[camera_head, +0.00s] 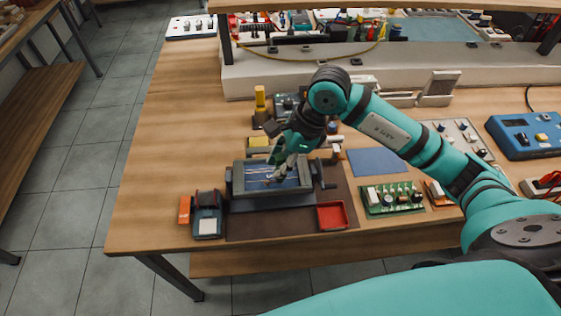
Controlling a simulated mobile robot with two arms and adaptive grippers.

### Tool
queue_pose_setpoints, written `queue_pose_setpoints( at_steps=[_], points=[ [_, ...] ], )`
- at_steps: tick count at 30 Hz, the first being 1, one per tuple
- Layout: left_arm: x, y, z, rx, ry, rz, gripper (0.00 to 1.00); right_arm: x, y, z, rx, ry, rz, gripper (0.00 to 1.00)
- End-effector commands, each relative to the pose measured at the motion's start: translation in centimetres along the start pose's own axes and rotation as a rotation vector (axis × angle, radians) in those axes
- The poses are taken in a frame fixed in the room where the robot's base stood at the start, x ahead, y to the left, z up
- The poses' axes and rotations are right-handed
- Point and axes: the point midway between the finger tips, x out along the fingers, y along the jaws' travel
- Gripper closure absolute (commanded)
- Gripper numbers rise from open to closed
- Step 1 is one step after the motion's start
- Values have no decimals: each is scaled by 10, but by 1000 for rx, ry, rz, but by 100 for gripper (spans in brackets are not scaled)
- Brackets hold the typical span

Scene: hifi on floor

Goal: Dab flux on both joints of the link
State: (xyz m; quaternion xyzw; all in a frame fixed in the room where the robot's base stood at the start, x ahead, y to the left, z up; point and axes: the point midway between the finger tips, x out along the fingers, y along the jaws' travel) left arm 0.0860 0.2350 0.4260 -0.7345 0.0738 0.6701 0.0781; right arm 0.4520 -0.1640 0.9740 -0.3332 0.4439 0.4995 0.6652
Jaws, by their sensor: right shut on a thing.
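My right gripper (284,160) reaches over a grey clamp-like holder (285,193) near the front of the bench. It is shut on a small, slim thing, mostly hidden by the fingers; its lower end points down at the holder. A blue panel (256,180) with thin pale lines lies in the holder. The link and its two joints are too small to make out, and the gripper covers part of the panel. Whether the held thing touches the panel I cannot tell. My left gripper is not in view.
A red tray (331,216) sits right of the holder's front. A dark device (207,214) stands at left. A green circuit board (391,199) and a blue mat (379,161) lie to the right. A yellow bottle (260,99) stands behind. The bench's left end is bare.

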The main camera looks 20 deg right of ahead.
Motion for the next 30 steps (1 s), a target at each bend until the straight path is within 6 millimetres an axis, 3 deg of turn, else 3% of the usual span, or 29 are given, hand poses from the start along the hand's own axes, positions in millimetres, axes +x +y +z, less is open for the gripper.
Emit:
queue_pose_setpoints(
  at_steps=[30],
  points=[
    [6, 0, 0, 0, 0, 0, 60, 1, 0, -1, 0, 1, 2, 100]
  ],
)
